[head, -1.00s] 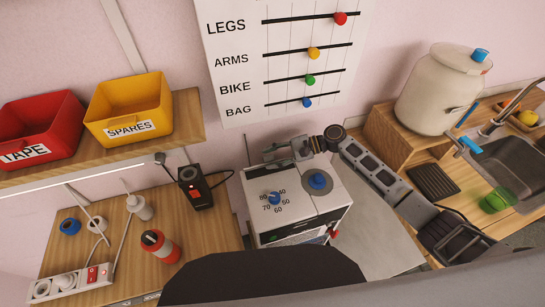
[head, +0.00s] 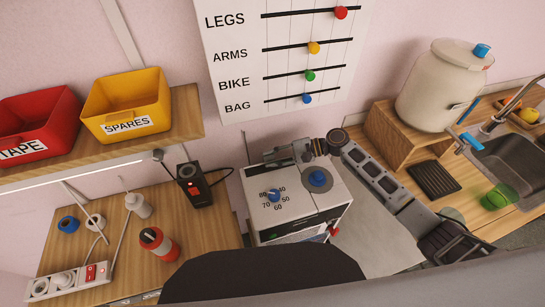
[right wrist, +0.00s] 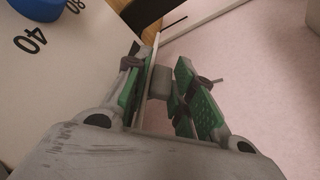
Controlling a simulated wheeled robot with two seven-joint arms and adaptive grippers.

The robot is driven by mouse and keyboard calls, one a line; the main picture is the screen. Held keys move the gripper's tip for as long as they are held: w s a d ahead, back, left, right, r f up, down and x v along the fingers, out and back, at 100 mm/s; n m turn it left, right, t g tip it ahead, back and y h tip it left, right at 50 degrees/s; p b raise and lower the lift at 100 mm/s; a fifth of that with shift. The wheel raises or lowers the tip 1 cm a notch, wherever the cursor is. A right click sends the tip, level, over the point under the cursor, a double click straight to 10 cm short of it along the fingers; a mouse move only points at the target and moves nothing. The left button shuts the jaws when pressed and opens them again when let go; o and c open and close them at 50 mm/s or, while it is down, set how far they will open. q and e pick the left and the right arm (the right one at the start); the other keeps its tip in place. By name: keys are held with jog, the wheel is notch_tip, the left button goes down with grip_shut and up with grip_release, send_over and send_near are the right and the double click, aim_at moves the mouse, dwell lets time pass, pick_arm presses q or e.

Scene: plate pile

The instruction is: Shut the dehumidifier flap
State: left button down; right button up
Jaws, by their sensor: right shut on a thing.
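The dehumidifier (head: 312,208) is a white box with a dial and a blue knob on its top. My right gripper (head: 285,154) is at the back edge of its top. In the right wrist view, the gripper (right wrist: 162,95) has its green pads on either side of a thin pale panel (right wrist: 150,72) and a small grey piece, and is shut on it. This panel looks like the flap, standing up at the back edge; the gripper hides most of it in the head view. My left gripper is out of view.
A black device (head: 194,184) with a cable stands left of the dehumidifier, near a red bottle (head: 157,243). A slider board (head: 285,55) hangs on the wall behind. A wooden stand (head: 395,140) with a large jar (head: 445,85) is to the right.

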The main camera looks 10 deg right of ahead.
jog(key=shift+s+d+n+t+y+b, duration=0.1)
jog(key=shift+s+n+t+y+b, duration=0.3)
jog(key=shift+n+b, duration=0.55)
jog(key=shift+w, duration=0.1)
jog(key=shift+r, duration=0.1)
jog(key=o, duration=0.8)
jog(key=shift+o, duration=0.5)
jog(key=shift+f, duration=0.25)
jog(key=shift+v, duration=6.05)
jog(key=shift+r, duration=0.15)
